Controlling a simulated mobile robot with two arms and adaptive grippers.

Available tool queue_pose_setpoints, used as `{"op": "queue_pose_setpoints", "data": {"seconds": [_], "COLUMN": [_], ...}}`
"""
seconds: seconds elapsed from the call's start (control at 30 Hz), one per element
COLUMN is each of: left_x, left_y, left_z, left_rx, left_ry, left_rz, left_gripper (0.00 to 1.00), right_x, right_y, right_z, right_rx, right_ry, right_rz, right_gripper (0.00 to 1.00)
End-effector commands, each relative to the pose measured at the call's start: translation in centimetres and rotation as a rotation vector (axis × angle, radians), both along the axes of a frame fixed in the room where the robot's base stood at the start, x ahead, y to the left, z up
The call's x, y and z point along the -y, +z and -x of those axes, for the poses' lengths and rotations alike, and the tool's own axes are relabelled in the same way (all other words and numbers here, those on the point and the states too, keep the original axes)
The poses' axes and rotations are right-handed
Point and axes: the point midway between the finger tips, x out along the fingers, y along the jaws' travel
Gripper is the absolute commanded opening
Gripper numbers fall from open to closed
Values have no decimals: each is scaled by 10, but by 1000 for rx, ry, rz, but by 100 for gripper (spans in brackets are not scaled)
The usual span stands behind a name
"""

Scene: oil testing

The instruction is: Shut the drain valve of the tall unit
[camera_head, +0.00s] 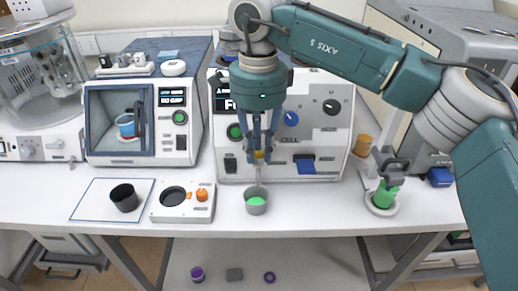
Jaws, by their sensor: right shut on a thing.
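The tall unit (318,140) is the white test unit with dials and a blue lever, at the middle of the bench. Its drain valve (259,158) shows as a small yellow piece low on the front, above a thin spout. My right gripper (259,151) reaches down in front of the unit, its fingers shut on the drain valve. The fingers cover most of the valve, so its exact angle is hard to tell. A grey cup (256,206) with green liquid stands beneath the spout. My left gripper is not in view.
A black cup (124,198) stands on an outlined mat (84,209). A white block with a round well (158,213) lies beside it. A windowed chamber (101,150) stands left. A flask with green liquid (384,195) stands right. The front bench edge between cup and flask is clear.

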Motion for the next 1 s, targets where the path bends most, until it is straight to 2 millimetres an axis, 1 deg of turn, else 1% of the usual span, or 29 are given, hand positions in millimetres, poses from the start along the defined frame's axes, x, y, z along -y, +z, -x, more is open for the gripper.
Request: {"op": "queue_pose_setpoints", "data": {"seconds": [0.1,0.17,0.47,0.5,0.6,0.87,1.0], "left_x": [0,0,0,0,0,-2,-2], "left_y": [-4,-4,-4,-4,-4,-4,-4], "left_z": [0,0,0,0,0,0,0], "left_rx": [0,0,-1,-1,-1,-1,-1], "left_ry": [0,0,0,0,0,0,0], "left_rz": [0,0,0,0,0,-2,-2], "left_gripper": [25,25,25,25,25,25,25], "right_x": [-1,-1,-1,-1,-1,-1,-1], "right_y": [0,0,1,1,1,1,9], "right_z": [0,0,-1,-1,-1,0,-1], "right_rx": [2,2,3,3,3,2,4], "right_ry": [-92,-120,-137,-137,-136,-134,-134], "right_rz": [-1,-1,-1,-1,-1,-1,-1], "right_gripper": [0,0,0,22,40,40,40]}}
